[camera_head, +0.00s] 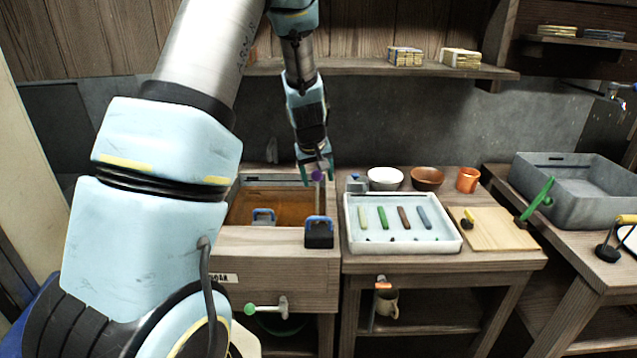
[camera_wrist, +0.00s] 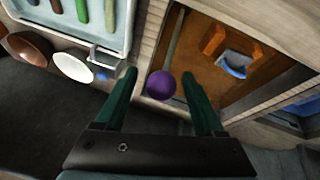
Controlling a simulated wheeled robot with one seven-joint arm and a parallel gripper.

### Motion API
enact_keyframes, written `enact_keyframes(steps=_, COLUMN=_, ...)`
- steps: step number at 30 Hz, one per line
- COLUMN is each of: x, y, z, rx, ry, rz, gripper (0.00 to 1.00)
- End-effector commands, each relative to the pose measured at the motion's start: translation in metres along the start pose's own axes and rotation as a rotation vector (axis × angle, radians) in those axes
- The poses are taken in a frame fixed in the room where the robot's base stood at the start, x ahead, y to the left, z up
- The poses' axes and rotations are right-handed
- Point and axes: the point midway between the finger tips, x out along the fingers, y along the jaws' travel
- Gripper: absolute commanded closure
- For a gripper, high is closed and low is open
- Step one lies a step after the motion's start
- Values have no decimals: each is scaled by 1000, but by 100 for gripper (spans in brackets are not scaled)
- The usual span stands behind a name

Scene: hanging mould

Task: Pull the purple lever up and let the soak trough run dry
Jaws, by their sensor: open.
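The soak trough (camera_head: 240,214) is a wooden box to the left of the middle bench, with brown liquid in it. The purple lever's round knob (camera_head: 317,175) is at the trough's back right corner. In the wrist view the purple knob (camera_wrist: 161,84) lies between the green fingers, nearer the left one. My gripper (camera_head: 314,172) is open around the knob, with a gap visible on the right side; contact on the left cannot be told. The lever's stem is mostly hidden below the knob. A blue-handled piece (camera_wrist: 238,62) shows in the trough in the wrist view.
A black block with a blue handle (camera_head: 319,232) stands on the trough's front right corner. A white tray (camera_head: 402,241) of coloured sticks and several bowls stand to the right. A shelf (camera_head: 350,68) runs above. A green-knobbed tap (camera_head: 268,308) is on the trough's front.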

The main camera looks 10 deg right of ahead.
Motion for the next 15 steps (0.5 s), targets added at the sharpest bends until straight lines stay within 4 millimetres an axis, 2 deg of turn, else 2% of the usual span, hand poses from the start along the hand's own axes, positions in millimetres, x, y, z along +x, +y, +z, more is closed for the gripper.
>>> enact_keyframes(steps=3, x=-25, y=1, z=0, rx=2, ry=5, rz=3, gripper=29)
enact_keyframes(steps=9, x=-62, y=1, z=0, rx=0, ry=2, rz=3, gripper=29)
enact_keyframes(steps=15, x=-82, y=0, z=0, rx=1, ry=1, rz=1, gripper=29)
